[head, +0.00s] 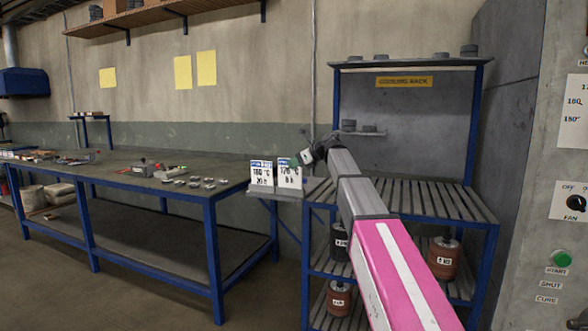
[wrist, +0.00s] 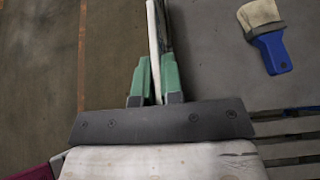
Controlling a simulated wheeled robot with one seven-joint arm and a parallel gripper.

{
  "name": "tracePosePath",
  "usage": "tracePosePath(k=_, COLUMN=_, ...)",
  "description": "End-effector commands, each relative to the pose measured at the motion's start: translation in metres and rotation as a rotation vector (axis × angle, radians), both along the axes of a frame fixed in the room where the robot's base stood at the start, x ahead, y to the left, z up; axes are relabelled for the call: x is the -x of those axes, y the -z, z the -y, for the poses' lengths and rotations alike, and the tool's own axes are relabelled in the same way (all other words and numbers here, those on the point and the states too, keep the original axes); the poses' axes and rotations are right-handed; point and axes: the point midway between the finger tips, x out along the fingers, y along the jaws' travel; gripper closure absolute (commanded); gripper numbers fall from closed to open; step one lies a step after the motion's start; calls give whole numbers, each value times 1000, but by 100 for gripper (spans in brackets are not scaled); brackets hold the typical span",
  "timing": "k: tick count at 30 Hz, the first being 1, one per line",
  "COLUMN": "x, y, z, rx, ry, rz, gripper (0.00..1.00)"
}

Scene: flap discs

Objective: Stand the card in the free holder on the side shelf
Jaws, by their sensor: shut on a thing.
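My gripper (head: 299,158) is at the side shelf (head: 262,190), its green fingers shut on a white card (head: 289,177) marked 170 °C, 8 h. In the wrist view the held card (wrist: 153,40) shows edge-on as a thin white strip between the fingers (wrist: 155,80). A dark upright piece lies close along its right side; I cannot tell whether it is a holder. Another card (head: 261,173), marked 180 °C, 20 h, stands upright to the left. The held card is upright, its foot near the shelf; I cannot tell whether it touches. The card holders are not clearly visible.
A brush with a blue handle (wrist: 272,52) lies on the grey surface right of my fingers. The slatted cooling rack (head: 425,200) stands right of the shelf. A workbench (head: 130,180) with small discs (head: 195,182) is on the left.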

Motion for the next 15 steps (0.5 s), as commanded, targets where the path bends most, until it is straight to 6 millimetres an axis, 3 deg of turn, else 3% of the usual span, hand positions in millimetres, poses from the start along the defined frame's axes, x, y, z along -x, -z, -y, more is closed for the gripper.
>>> tracePosePath(k=3, x=1, y=14, z=0, rx=0, ry=0, rz=-1, gripper=100)
tracePosePath(k=14, x=0, y=18, z=0, rx=0, ry=0, rz=-1, gripper=100)
tracePosePath(k=15, x=0, y=19, z=0, rx=0, ry=0, rz=-1, gripper=90)
